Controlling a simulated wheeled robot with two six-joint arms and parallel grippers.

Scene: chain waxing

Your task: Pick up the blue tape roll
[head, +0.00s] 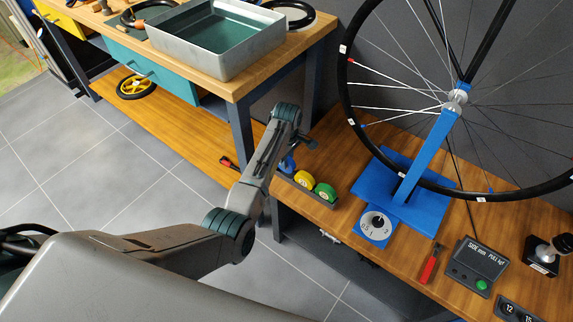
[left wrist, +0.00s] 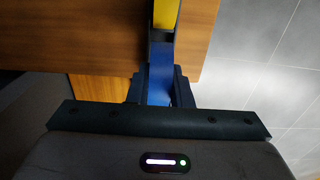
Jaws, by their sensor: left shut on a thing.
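The blue tape roll (head: 288,165) is at the left end of a dark tray (head: 296,184) on the wooden bench, partly hidden by my left arm. Beside it in the tray are a yellow roll (head: 304,180) and a green roll (head: 325,193). My left gripper (left wrist: 161,88) is shut on the blue roll, which shows between its fingers in the left wrist view (left wrist: 160,72). A yellow roll (left wrist: 164,14) shows just beyond it there. I cannot tell whether the blue roll is clear of the tray floor. My right gripper is not in view.
A blue wheel stand (head: 405,190) with a spoked wheel and dial is right of the tray. A red-handled tool (head: 431,264) and a grey gauge box (head: 475,266) lie farther right. A grey basin (head: 215,40) stands on the higher bench at the back.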

